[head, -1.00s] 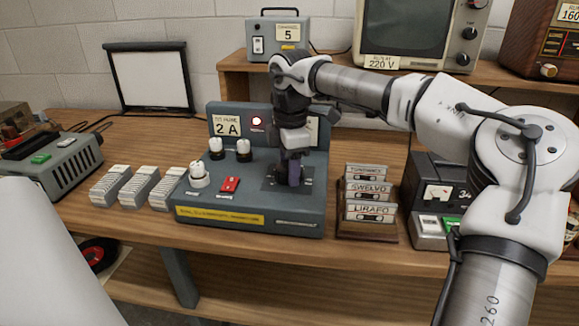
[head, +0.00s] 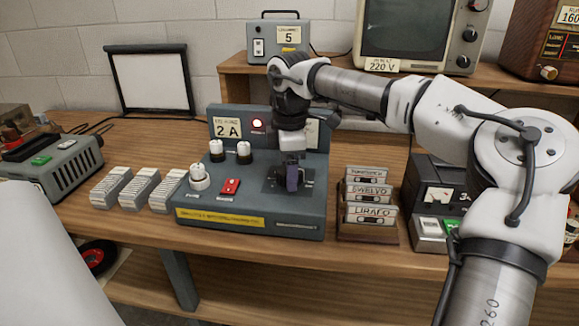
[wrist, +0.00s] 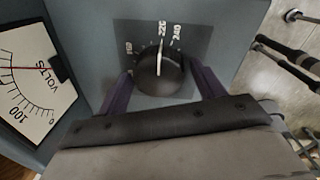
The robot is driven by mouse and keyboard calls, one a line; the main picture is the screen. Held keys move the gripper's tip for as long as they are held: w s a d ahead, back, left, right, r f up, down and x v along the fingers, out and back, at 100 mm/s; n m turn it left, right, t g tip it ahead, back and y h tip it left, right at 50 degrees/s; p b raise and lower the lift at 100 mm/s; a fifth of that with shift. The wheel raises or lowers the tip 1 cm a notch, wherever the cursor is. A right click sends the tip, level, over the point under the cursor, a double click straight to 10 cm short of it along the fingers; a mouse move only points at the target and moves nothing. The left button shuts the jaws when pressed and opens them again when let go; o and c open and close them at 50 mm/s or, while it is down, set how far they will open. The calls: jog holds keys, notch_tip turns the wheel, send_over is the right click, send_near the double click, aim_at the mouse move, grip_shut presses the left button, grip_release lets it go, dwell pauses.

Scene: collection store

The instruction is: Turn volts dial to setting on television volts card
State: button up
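The volts dial (wrist: 158,75) is a black knob with a white pointer on a dark plate in the wrist view. Its pointer lies at or close to the 220 mark. My gripper (wrist: 162,68) has its two purple fingers on either side of the knob, apart, with narrow gaps that seem to remain. In the head view my gripper (head: 292,180) reaches down over the right part of the grey console (head: 300,215) and hides most of the dial. The television (head: 405,28) stands on the shelf, and its volts card (head: 383,65) reads 220 V.
A volts meter (wrist: 30,80) is beside the dial. White-topped knobs (head: 199,178) and a red switch (head: 230,187) are on the console's left. A cassette rack (head: 367,232) and a dark metered device (head: 435,185) stand to the right, card stacks (head: 110,187) to the left.

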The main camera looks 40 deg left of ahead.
jog(key=shift+o, duration=0.4)
notch_tip(320, 180, up, 14)
jog(key=p, duration=0.1)
jog(key=shift+s+d, duration=0.3)
jog(key=shift+d, duration=0.05)
jog(key=shift+f, duration=0.15)
